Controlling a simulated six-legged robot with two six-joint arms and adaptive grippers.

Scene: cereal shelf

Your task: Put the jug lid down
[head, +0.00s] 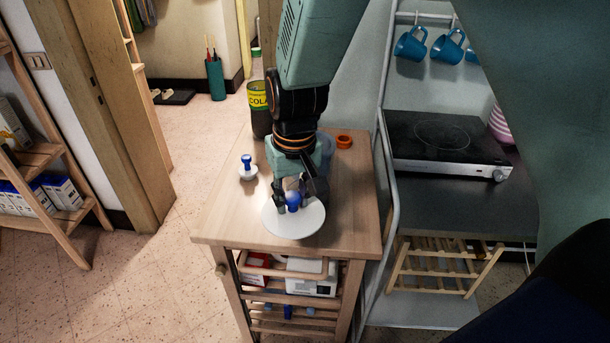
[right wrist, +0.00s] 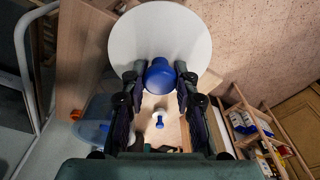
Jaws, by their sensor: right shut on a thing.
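The jug lid is a round white disc (head: 305,222) with a blue knob (head: 293,199). My right gripper (head: 292,197) is shut on the blue knob, with the disc over the front part of the wooden cart top (head: 222,225). In the right wrist view, the fingers sit on both sides of the knob (right wrist: 160,75) and the white disc (right wrist: 160,32) spreads beyond it. I cannot tell whether the disc touches the wood. My left gripper is not in view.
A small white piece with a blue knob (head: 247,168) stands left of the lid. An orange ring (head: 344,141) lies at the back right. A yellow and dark cola container (head: 260,105) is behind. A metal rack with a hob (head: 440,142) stands right.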

